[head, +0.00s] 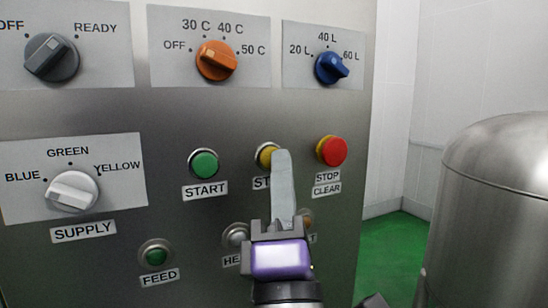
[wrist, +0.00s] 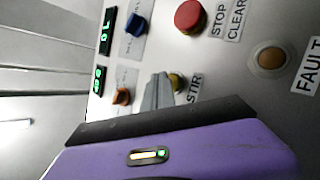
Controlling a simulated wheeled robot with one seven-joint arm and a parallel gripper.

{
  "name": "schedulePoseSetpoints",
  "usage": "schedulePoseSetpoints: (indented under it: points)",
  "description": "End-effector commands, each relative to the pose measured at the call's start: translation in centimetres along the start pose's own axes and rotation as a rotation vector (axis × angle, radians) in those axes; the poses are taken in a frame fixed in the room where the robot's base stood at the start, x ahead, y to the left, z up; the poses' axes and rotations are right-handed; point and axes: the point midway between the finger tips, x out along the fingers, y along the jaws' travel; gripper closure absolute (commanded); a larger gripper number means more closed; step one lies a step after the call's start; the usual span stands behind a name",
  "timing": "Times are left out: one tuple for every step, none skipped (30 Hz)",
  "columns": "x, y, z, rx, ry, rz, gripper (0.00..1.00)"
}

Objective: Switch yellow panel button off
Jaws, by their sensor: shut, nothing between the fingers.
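The yellow panel button (head: 264,155) sits in a metal ring between the green START button and the red STOP CLEAR button. Its label is partly covered in the head view and reads STIR in the wrist view. My gripper (head: 281,155) is shut and empty, with its fingertips in front of the button's right side. In the wrist view the fingertips (wrist: 158,78) overlap the yellow button (wrist: 178,82), which shows partly behind them. I cannot tell whether the fingertips touch it. I see no clear glow on the button.
The green START button (head: 204,164) is to the left and the red STOP CLEAR button (head: 332,150) close to the right. Rotary knobs, such as the blue one (head: 332,67), line the panel above. A steel tank (head: 495,190) stands at the right. Green floor (head: 392,250) shows between.

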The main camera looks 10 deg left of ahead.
Motion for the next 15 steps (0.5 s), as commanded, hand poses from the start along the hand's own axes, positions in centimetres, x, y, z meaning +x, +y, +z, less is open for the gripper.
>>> schedulePoseSetpoints:
  points:
    - [-0.14,0.25,0.21,0.000,0.000,0.000,1.00]
    - [-0.26,0.34,0.30,0.000,0.000,0.000,1.00]
    - [-0.41,0.42,0.40,0.000,0.000,0.000,1.00]
    - [-0.49,0.46,0.44,-0.001,0.000,0.000,1.00]
    - [-0.56,0.49,0.49,-0.001,0.000,0.000,1.00]
    - [-0.62,0.52,0.52,-0.001,0.000,0.000,1.00]
    - [-0.65,0.53,0.53,-0.001,0.000,0.000,1.00]
    - [-0.66,0.52,0.53,-0.001,0.000,0.000,1.00]
    - [-0.67,0.52,0.52,0.000,0.000,0.000,1.00]
    - [-0.67,0.51,0.52,0.000,0.000,0.000,1.00]
    - [-0.67,0.51,0.52,0.000,0.000,0.000,1.00]
    - [-0.67,0.51,0.51,0.000,0.000,0.000,1.00]
    - [-0.67,0.52,0.52,0.000,0.000,0.000,1.00]
    - [-0.68,0.54,0.53,0.000,0.000,0.000,1.00]
    - [-0.74,0.61,0.60,0.000,0.000,0.000,1.00]
